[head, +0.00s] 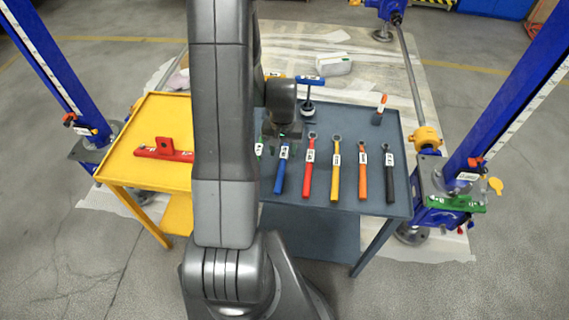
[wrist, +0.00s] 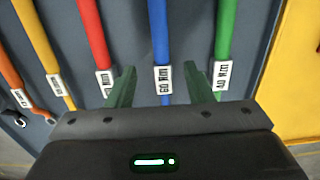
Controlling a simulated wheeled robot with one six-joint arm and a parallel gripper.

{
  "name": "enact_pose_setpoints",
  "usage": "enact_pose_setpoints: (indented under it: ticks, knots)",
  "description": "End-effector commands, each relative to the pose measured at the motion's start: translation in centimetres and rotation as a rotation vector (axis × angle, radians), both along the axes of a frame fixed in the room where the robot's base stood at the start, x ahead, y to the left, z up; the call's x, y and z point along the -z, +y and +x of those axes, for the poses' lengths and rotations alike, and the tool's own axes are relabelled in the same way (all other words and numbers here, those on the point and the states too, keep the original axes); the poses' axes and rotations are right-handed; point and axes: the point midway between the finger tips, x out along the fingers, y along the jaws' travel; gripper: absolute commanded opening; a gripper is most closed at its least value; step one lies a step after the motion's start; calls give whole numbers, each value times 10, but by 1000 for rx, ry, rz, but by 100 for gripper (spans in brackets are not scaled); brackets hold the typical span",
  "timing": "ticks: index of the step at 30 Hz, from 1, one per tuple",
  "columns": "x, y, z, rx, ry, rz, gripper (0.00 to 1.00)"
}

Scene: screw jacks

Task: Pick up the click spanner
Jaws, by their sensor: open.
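Several spanners with coloured handles and white tags lie in a row on the grey table top; I cannot tell which is the click spanner. They are green (head: 259,150), blue (head: 281,172), red (head: 308,172), yellow (head: 335,172), orange (head: 362,176) and black (head: 390,178). My gripper (wrist: 160,84) is open and empty. In the wrist view the blue spanner (wrist: 160,45) runs between its fingers, with the red spanner (wrist: 94,35) left and the green spanner (wrist: 225,35) by the right finger. The gap down to the handles is unclear. My arm hides part of the green spanner in the head view.
The grey table (head: 330,110) adjoins a yellow table (head: 140,135) bearing a red block-like part (head: 165,150). A blue-topped T-handle tool (head: 309,90) and an orange-tipped item (head: 380,108) stand behind the spanners. Blue jack columns (head: 510,100) flank the tables.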

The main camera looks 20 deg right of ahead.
Motion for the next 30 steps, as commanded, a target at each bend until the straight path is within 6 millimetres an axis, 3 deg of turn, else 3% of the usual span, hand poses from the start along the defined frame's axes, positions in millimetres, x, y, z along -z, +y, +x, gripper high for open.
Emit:
enact_pose_setpoints:
  ticks: [8, 19, 29, 30]
  knots:
    - [14, -1, -2, 1, 2, 1, 47]
    - [54, -3, -5, 0, 2, 1, 47]
    - [59, -3, -4, 0, -1, -1, 47]
    - [59, -3, -4, 0, -1, -1, 43]
